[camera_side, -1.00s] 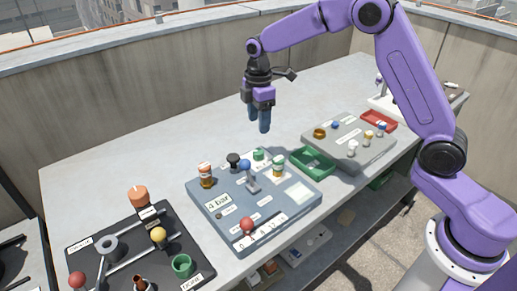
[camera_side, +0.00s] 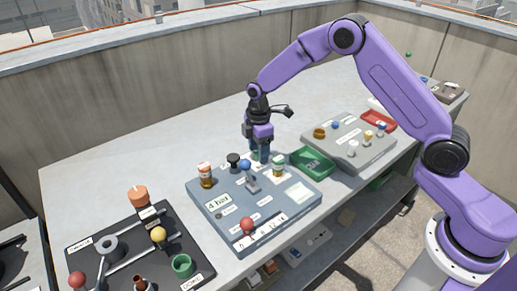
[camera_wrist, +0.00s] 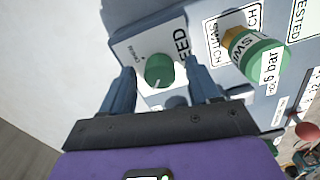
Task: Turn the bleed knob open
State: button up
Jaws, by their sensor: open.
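The bleed knob (camera_wrist: 159,70) is a round green knob with a white pointer line, on a white plate whose visible letters read "EED". In the wrist view it sits between the two blue fingers of my gripper (camera_wrist: 160,88), which are apart, with a gap on each side of the knob. In the side view my gripper (camera_side: 258,156) points down at the back edge of the blue-grey panel (camera_side: 225,228), and its fingers mostly hide the green knob. I cannot tell whether the fingers touch it.
A green-capped brass switch (camera_wrist: 258,55) marked 6 bar stands close right of the knob in the wrist view. A blue-topped lever (camera_side: 245,165) and a black knob (camera_side: 233,160) are nearby. A green tray (camera_side: 312,162) lies right. The bench behind is clear.

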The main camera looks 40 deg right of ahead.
jog(key=c, duration=1)
jog(key=shift+c, duration=0.2)
jog(key=shift+m, duration=0.5)
jog(key=m, duration=0.3)
jog(key=shift+m, duration=0.4)
jog(key=m, duration=0.4)
jog(key=shift+m, duration=0.3)
jog(key=m, duration=0.4)
jog(key=shift+m, duration=2.2)
